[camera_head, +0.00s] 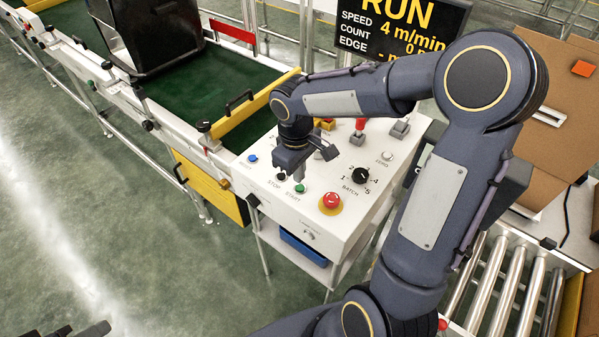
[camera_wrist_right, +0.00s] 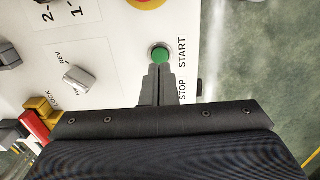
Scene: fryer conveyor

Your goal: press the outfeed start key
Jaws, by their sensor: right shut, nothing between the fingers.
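The green START key (camera_head: 300,188) sits on the white control panel (camera_head: 262,190), near its front left edge. It also shows in the right wrist view (camera_wrist_right: 160,55). My right gripper (camera_head: 298,176) points down over the panel just beside the key. In the right wrist view its shut fingertips (camera_wrist_right: 158,68) reach to the edge of the green key. Whether they touch it cannot be told. The black STOP key (camera_head: 281,177) is left of START in the head view and is hidden in the wrist view. A dark part at the bottom left may be my left gripper (camera_head: 90,330).
A red emergency stop (camera_head: 332,201) on yellow and a black BATCH knob (camera_head: 361,175) lie close to the right. A blue key (camera_head: 252,158) is at left. The green belt (camera_head: 190,85) carries a dark bin (camera_head: 150,35). A sign reads RUN (camera_head: 400,28). Steel rollers (camera_head: 500,285) are at lower right.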

